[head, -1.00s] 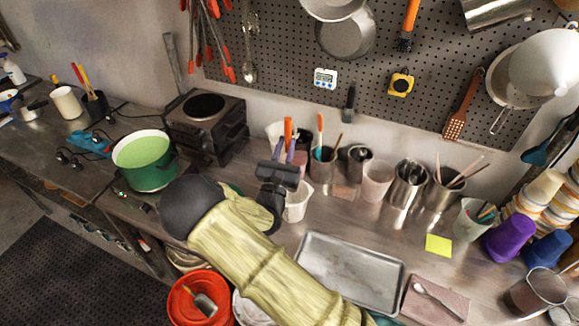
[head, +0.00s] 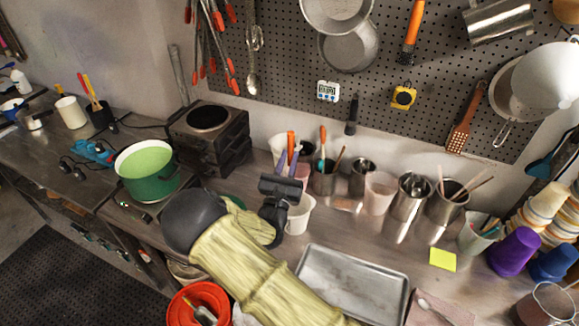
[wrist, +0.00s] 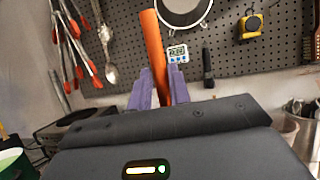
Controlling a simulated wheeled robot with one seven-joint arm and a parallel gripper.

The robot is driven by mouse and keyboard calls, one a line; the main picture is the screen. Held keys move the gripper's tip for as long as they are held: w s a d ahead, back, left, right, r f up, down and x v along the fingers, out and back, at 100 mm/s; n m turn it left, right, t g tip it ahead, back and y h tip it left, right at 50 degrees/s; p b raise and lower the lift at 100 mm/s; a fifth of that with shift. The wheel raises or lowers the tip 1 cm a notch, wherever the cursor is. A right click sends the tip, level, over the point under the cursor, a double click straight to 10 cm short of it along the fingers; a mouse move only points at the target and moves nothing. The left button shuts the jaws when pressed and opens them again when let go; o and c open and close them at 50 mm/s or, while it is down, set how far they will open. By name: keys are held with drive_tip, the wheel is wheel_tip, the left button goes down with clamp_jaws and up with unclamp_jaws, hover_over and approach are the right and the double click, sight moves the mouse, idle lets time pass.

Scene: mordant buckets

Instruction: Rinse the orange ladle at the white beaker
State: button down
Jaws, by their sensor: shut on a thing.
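My gripper (head: 288,162) has its purple fingers closed around the upright orange handle of the ladle (head: 291,141). In the wrist view the orange handle (wrist: 154,52) stands between the two fingers (wrist: 154,88), tilted slightly left at the top. The ladle's lower end is hidden behind my gripper. A white beaker (head: 300,217) stands on the bench just below and right of my gripper in the head view, partly covered by it. Another pale container (head: 277,146) stands behind the fingers. I cannot tell whether the ladle is inside either one.
Several utensil cups, including a steel one (head: 408,204), line the bench to the right. A metal tray (head: 352,281) lies in front. A green pot (head: 146,189) and a black burner (head: 208,150) are left. An orange-red bucket (head: 186,306) sits below.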

wheel_tip(320, 180, down, 10)
drive_tip(key=b, duration=0.5)
drive_tip(key=shift+d+b, duration=0.4)
drive_tip(key=shift+w+d+r, duration=0.15)
idle(0.3)
drive_tip(key=shift+w+d, duration=0.15)
drive_tip(key=shift+d, duration=0.1)
drive_tip(key=shift+a, duration=0.15)
drive_tip(key=shift+s+a+p, duration=0.35)
drive_tip(key=shift+s+a, duration=0.05)
drive_tip(key=shift+a, duration=0.25)
idle(0.3)
drive_tip(key=shift+w+d, duration=0.35)
drive_tip(key=shift+d, duration=0.45)
